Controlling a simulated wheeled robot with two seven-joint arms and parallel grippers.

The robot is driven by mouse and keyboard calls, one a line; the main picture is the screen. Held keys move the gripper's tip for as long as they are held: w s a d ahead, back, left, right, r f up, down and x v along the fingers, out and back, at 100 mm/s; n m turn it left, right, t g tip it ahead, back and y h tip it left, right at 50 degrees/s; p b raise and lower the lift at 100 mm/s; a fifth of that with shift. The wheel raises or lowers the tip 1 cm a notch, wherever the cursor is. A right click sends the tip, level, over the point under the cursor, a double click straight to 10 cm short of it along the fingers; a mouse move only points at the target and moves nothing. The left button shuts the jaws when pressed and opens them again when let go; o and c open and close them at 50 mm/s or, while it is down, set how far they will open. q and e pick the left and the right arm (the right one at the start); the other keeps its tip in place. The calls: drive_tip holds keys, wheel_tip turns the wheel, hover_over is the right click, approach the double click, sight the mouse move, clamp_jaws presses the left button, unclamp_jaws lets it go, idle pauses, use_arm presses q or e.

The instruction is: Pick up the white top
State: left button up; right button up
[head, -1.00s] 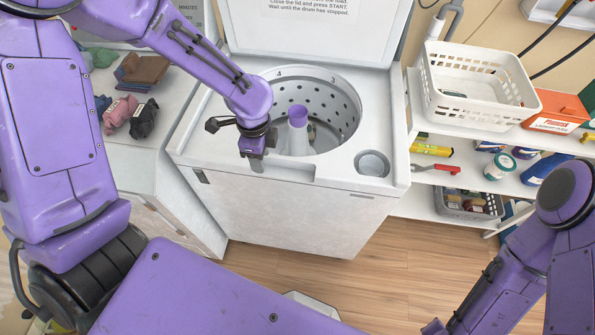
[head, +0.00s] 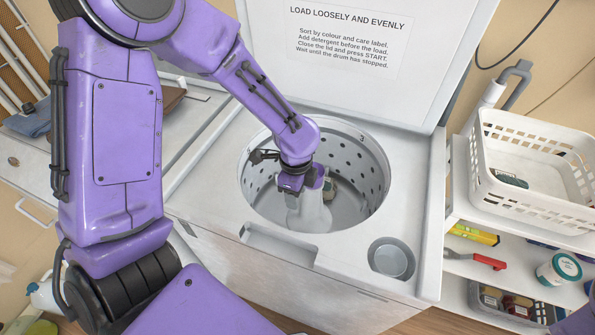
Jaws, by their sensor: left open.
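The washer (head: 215,208) stands open with its lid up. A small tan and green item (head: 331,186) shows beside the post, partly hidden by my left gripper. I cannot make out a white top for certain; the arm hides part of the drum. My left gripper (head: 291,186) is open and points down over the drum opening, in front of the post. Whether it touches the post I cannot tell. My right gripper is out of view.
The raised lid (head: 340,75) stands behind the drum. A round cup (head: 391,259) is set into the washer's front right corner. At right, a shelf holds a white basket (head: 530,205), a red-handled tool (head: 488,261) and a white tub (head: 559,269).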

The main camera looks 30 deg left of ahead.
use_arm(q)
wheel_tip(320, 180, down, 20)
drive_tip(key=b, duration=1.4)
drive_tip(key=shift+w+r, duration=0.1)
drive_tip(key=f, duration=0.3)
drive_tip(key=f+b, duration=0.1)
drive_tip(key=f, duration=0.1)
drive_tip(key=shift+s+d+f, duration=0.15)
drive_tip(key=shift+s+d, duration=0.05)
drive_tip(key=shift+s, duration=0.05)
drive_tip(key=shift+c, duration=0.3)
clamp_jaws()
